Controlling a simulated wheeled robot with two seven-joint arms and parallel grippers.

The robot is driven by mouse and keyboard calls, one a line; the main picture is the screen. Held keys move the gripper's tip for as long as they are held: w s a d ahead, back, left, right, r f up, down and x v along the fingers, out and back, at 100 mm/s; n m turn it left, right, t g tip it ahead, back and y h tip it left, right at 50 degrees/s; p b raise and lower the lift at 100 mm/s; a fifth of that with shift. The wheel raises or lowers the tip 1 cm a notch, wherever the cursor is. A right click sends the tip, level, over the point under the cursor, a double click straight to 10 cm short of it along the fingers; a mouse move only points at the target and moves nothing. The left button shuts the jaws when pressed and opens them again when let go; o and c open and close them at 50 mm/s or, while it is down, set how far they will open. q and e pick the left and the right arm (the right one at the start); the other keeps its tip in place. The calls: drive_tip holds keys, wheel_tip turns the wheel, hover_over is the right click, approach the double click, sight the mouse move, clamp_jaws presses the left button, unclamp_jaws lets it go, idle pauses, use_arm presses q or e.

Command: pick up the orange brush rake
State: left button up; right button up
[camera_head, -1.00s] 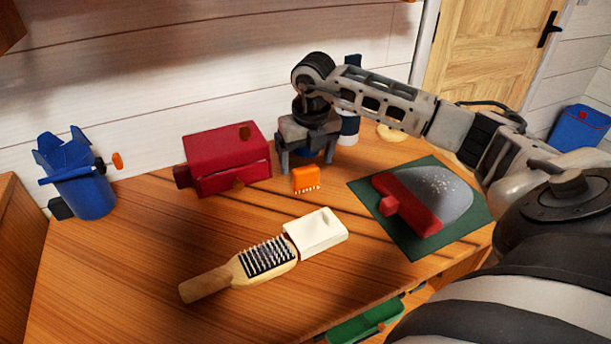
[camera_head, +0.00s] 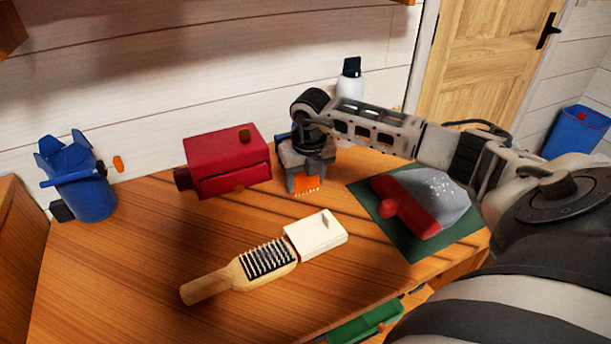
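The small orange brush rake (camera_head: 307,184) stands on the wooden desk, to the right of the red box, with its pale teeth along the lower edge. My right gripper (camera_head: 305,182) points down over it, with a finger on each side of the orange block. The gripper hides the rake's upper part. I cannot tell whether the fingers touch the rake or are still apart from it. My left gripper is not in view.
A red box (camera_head: 226,160) stands just left of the gripper. In front lie a wooden brush (camera_head: 240,273) and a white block (camera_head: 316,234). A green mat (camera_head: 408,251) with a red-handled grey tool (camera_head: 440,196) lies right. A blue container (camera_head: 88,195) stands far left.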

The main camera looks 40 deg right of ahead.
drive_tip(key=shift+r, duration=0.15)
drive_tip(key=shift+r, duration=0.25)
wheel_tip(320, 180, up, 2)
drive_tip(key=shift+b, duration=0.3)
drive_tip(key=s+a+r+b, duration=0.1)
drive_tip(key=s+a+r, duration=0.6)
drive_tip(key=s+r, duration=0.3)
drive_tip(key=shift+s+r+b, duration=0.15)
drive_tip(key=shift+s+b, duration=0.15)
drive_tip(key=shift+s, duration=0.8)
